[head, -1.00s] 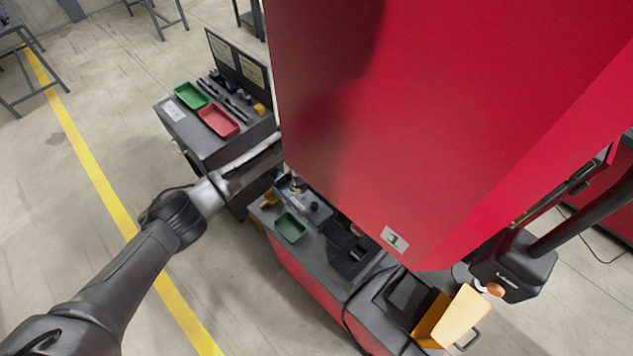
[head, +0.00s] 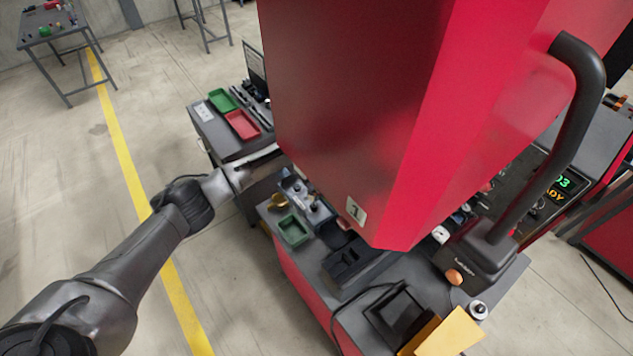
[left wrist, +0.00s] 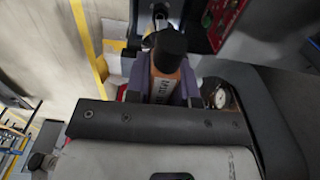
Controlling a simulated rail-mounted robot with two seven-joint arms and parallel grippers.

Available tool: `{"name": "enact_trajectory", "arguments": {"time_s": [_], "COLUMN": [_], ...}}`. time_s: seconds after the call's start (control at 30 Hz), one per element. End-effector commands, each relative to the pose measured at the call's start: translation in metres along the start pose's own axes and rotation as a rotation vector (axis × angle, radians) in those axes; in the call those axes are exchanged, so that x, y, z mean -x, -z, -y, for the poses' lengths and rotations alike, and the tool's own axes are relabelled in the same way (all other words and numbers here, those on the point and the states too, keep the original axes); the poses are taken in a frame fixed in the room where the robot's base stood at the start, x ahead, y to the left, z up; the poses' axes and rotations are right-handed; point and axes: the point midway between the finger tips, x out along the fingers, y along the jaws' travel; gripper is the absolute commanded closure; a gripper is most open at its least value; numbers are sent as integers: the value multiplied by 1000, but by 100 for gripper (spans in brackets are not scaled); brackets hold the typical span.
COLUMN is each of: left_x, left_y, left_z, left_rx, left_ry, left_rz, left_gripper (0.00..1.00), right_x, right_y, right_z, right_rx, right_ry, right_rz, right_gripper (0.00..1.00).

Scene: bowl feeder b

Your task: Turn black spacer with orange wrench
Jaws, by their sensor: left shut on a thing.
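My left gripper (left wrist: 163,76) is shut on an orange piece with dark lettering (left wrist: 165,88), which I take to be the orange wrench. A black rounded part (left wrist: 171,40) sits at its far end in the left wrist view; I cannot tell whether it is the black spacer or part of the wrench. In the head view my left arm reaches in from the left, and its hand goes out of sight behind the red cabinet, so the wrench is hidden there. I cannot make out the black spacer surely in the head view. My right gripper is not in view.
The big red cabinet (head: 350,110) blocks the middle. Below it, a grey bench holds a green tray (head: 293,231), black blocks (head: 350,262) and a yellow bin (head: 452,333). Another bench behind carries a green tray (head: 222,100) and a red tray (head: 242,125).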

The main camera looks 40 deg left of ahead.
Motion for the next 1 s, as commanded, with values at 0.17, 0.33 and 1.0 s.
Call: {"name": "enact_trajectory", "arguments": {"time_s": [0.17,0.33,1.0], "left_x": [0,1,-37], "left_y": [0,0,1], "left_z": [0,0,0], "left_rx": [1,2,2], "left_ry": [1,1,0], "left_rz": [0,0,-1], "left_gripper": [100,100,100], "right_x": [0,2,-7], "right_y": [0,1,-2], "right_z": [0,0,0], "right_rx": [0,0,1], "right_ry": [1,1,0], "right_rz": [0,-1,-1], "right_gripper": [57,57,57]}}
